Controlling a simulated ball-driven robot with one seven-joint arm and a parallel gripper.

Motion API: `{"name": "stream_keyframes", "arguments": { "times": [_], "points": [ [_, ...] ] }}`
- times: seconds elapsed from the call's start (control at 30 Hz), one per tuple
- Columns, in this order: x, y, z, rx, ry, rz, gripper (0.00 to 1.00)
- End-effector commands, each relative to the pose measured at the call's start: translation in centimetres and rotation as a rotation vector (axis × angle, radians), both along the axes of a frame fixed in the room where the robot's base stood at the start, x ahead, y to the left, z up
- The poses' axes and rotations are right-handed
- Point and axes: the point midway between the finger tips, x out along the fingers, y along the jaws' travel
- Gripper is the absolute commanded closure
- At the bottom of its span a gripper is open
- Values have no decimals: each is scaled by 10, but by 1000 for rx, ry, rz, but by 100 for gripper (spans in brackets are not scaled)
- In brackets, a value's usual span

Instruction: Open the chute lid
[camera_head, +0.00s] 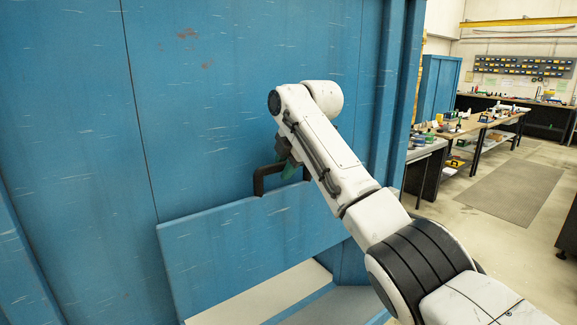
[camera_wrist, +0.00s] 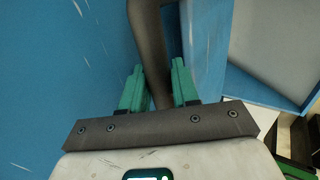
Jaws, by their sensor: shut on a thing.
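The chute lid (camera_head: 235,250) is a blue, scratched panel on the front of a large blue metal cabinet. It is tilted out from the cabinet front, with a pale opening (camera_head: 265,295) showing below it. A black handle (camera_head: 262,178) stands at the lid's upper edge; it also shows as a dark bar in the wrist view (camera_wrist: 148,45). My gripper (camera_head: 288,168), with green fingers, is shut on the handle. In the wrist view the fingers (camera_wrist: 158,85) sit on both sides of the bar. My arm hides the right part of the lid in the head view.
The blue cabinet wall (camera_head: 240,90) rises close behind my gripper. To the right, workbenches (camera_head: 470,125) with tools and a dark mat (camera_head: 512,193) stand on an open concrete floor. A blue cabinet (camera_head: 437,88) is farther back.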

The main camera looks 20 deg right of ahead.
Motion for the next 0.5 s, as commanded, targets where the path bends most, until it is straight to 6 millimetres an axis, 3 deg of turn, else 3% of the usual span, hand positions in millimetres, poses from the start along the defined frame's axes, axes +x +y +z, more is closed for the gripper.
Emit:
{"name": "stream_keyframes", "arguments": {
  "times": [0.33, 0.37, 0.5],
  "points": [
    [0, 1, -2, 1, 2, 3, 100],
    [0, 1, -2, 1, 2, 3, 67],
    [0, 1, -2, 1, 2, 3, 54]
  ]
}}
